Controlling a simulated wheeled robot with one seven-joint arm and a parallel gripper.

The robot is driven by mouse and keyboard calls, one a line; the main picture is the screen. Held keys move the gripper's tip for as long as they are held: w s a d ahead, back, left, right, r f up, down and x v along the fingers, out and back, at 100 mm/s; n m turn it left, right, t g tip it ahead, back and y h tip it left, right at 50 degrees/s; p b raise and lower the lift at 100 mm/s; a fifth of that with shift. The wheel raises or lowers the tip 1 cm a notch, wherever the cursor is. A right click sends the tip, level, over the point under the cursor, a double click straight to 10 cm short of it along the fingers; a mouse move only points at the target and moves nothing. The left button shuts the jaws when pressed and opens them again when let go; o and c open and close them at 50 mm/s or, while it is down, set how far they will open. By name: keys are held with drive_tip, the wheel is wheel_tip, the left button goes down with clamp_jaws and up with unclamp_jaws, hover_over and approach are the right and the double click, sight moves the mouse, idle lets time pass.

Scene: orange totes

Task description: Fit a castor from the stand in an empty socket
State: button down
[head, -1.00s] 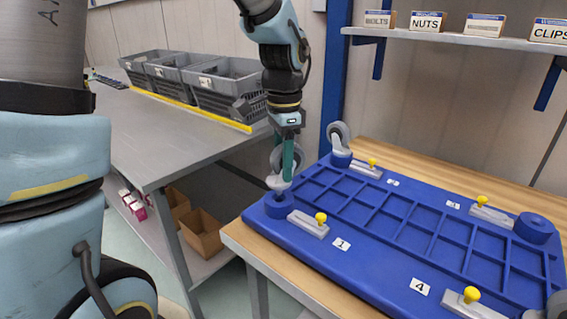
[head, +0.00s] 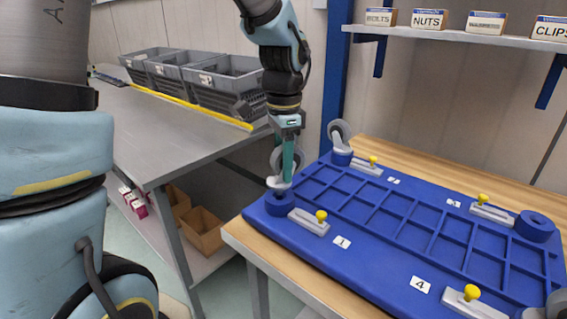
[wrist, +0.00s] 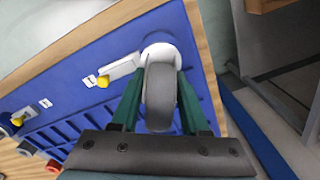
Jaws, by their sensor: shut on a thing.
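My gripper (head: 288,162) is shut on a castor with a grey wheel (head: 275,159) and pale fork, which also fills the gap between my teal fingers in the wrist view (wrist: 160,98). The castor is upright, wheel up, right over the blue round socket (head: 281,207) at the board's near left corner, by label 1. I cannot tell whether its lower end is inside the socket. Another castor (head: 340,136) stands in the back left socket. The right socket (head: 535,226) is empty. A grey part, perhaps a castor, shows at the near right corner (head: 557,302), cut by the edge.
The blue ribbed board (head: 370,262) lies on a wooden table (head: 262,247). Grey latches with yellow knobs (head: 309,222) sit by the sockets. Grey bins (head: 228,85) stand on the bench at left. A shelf with labelled boxes (head: 429,20) is behind.

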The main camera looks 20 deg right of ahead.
drive_tip(key=shift+f+b, duration=0.5)
drive_tip(key=shift+f, duration=0.45)
drive_tip(key=shift+f, duration=0.35)
drive_tip(key=shift+f, duration=0.25)
drive_tip(key=shift+c, duration=1.6)
unclamp_jaws()
wheel_tip(320, 180, up, 11)
drive_tip(key=shift+f+b, duration=0.1)
drive_tip(key=shift+b, duration=0.75)
drive_tip(key=a+f+n, duration=0.4)
drive_tip(key=a+n, duration=0.1)
drive_tip(key=a, duration=0.3)
drive_tip(key=a+f+n+t, duration=0.1)
drive_tip(key=a+f+n, duration=0.4)
drive_tip(key=a, duration=0.4)
drive_tip(key=w+a+f+n, duration=0.1)
drive_tip(key=a+f+n, duration=0.3)
drive_tip(key=a+n, duration=0.3)
drive_tip(key=shift+a+f+t, duration=0.25)
drive_tip(key=shift+a+t, duration=0.05)
drive_tip(key=shift+a, duration=0.85)
